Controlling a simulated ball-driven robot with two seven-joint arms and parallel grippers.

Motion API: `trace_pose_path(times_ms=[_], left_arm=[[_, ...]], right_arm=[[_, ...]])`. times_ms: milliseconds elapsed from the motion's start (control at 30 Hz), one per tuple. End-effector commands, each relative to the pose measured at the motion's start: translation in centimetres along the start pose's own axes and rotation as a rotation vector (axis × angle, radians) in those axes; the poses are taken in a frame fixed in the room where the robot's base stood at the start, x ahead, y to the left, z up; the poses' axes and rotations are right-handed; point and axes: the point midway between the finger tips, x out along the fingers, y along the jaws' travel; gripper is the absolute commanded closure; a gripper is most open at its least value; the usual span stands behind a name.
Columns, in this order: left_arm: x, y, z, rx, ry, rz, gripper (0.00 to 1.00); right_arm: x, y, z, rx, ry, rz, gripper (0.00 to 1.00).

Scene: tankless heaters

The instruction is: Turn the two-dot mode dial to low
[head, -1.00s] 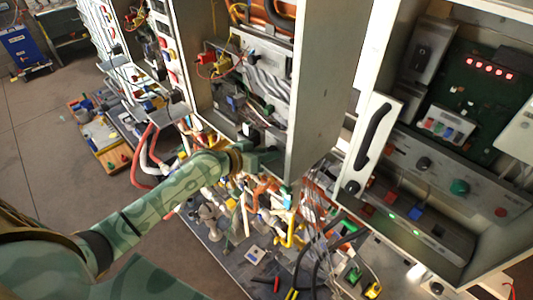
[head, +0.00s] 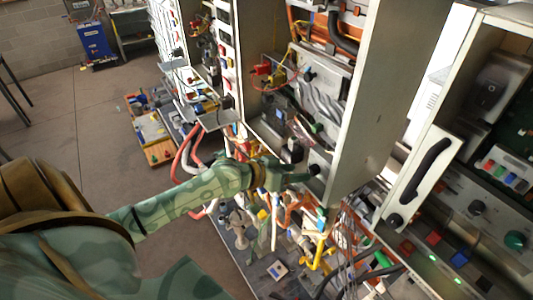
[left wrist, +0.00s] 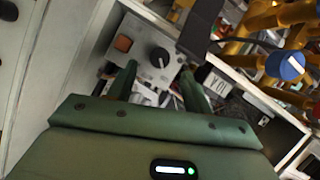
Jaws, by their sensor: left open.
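My left gripper (head: 302,178) reaches in from the left to the lower part of the open middle cabinet. In the left wrist view its two green fingers (left wrist: 160,78) are apart, with nothing seen between them. A round black dial (left wrist: 160,57) with a pale pointer mark sits on a light grey panel (left wrist: 143,42), just beyond and between the fingertips. I cannot tell whether the fingers touch it. A black knob shows by the fingertips in the head view (head: 314,170). Dot marks and setting labels are too small to read. My right gripper is out of view.
The cabinet's tall side wall (head: 378,100) stands right of my gripper. Yellow pipes and a blue knob (left wrist: 287,65) lie to the right in the wrist view. Crowded pipes and cables fill the space below.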

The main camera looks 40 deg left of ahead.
Motion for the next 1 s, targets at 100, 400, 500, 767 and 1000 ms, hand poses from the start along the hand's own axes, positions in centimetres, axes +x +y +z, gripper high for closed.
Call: trace_pose_path(times_ms=[100, 400, 500, 767, 1000], left_arm=[[-3.6, -0.1, 0.4, 0.005, -0.006, 0.000, 0.49], [-9.7, -0.1, 0.3, -0.001, -0.004, -0.001, 0.49], [-10.5, -0.1, 0.2, -0.001, -0.003, 0.000, 0.49], [-11.0, 0.0, 0.0, -0.001, 0.000, 0.001, 0.49], [-10.9, 0.0, 0.0, -0.001, 0.000, 0.000, 0.49]], right_arm=[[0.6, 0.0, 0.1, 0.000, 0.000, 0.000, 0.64], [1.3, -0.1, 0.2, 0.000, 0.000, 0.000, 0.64], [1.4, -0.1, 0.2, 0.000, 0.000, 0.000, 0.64], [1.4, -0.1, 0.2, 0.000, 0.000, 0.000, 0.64], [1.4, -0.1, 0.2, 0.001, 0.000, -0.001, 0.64]])
